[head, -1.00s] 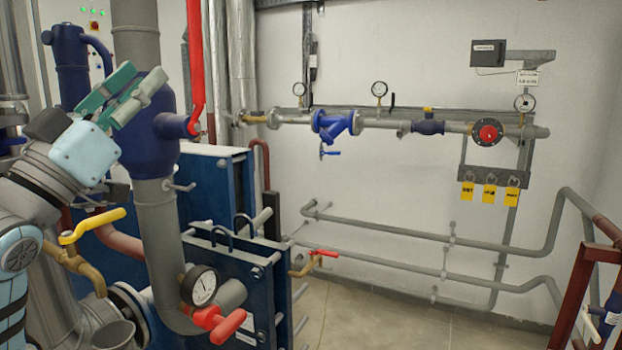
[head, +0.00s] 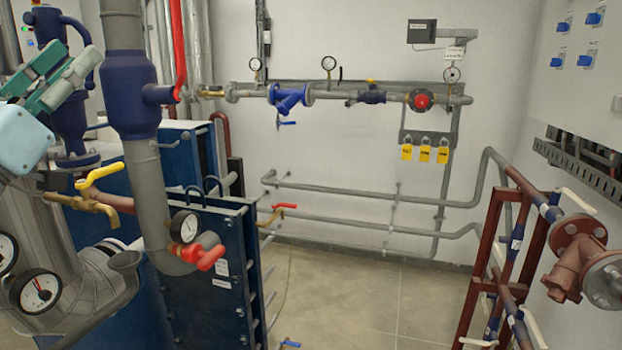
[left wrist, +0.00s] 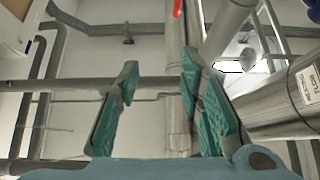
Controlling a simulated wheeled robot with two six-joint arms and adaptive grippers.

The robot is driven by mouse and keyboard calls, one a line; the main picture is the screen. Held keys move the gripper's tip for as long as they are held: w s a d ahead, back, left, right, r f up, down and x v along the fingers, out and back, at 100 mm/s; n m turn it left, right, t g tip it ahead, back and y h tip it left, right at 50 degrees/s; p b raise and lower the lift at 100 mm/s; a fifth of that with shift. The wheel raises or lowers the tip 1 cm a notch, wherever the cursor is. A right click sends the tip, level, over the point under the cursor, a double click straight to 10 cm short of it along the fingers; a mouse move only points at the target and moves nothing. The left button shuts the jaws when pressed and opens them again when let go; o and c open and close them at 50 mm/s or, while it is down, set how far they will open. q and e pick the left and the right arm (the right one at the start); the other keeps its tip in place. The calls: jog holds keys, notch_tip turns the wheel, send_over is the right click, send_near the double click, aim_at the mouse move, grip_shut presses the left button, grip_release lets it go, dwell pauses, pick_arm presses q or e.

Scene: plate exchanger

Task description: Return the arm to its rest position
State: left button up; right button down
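My left gripper (head: 56,72) is at the upper left of the head view, its green-padded fingers pointing up and to the right. In the left wrist view its two fingers (left wrist: 158,85) stand apart with nothing between them, so it is open and empty. In the head view it shows in front of a dark blue pump-like body (head: 72,120) and left of a thick grey pipe with a blue fitting (head: 127,92). I cannot tell how far it is from them. My right gripper is not in view.
Pipes run close around my left gripper in the left wrist view. A brown frame (head: 487,230) stands right. Floor (head: 350,290) between is clear.

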pick_arm(q)
jog(key=w+d+f+n+g+y, duration=0.1)
jog(key=w+f+g+y, duration=0.2)
jog(key=f, duration=0.8)
jog(key=w+d+f+n+g+y, duration=0.15)
jog(key=w+f, duration=0.35)
jog(key=f, duration=0.7)
jog(key=s+d+f+g+y, duration=0.1)
jog(key=s+f+g, duration=0.15)
jog(key=f, duration=0.95)
jog(key=s+f+g, duration=0.2)
jog(key=f+g, duration=0.2)
jog(key=f, duration=0.7)
jog(key=s+d+f+g+y, duration=0.15)
jog(key=s+f+g, duration=0.85)
jog(key=s+f, duration=1.5)
jog(key=s+a+f+g+y, duration=0.1)
jog(key=s+f, duration=0.3)
jog(key=f, duration=0.8)
jog(key=s+a+f+g, duration=0.15)
jog(key=s+f, duration=0.25)
jog(key=f, duration=0.8)
jog(key=s+f, duration=0.5)
jog(key=s, duration=0.4)
jog(key=shift+s+a+f+p, duration=0.15)
jog(key=shift+a+p, duration=0.05)
jog(key=shift+p, duration=0.1)
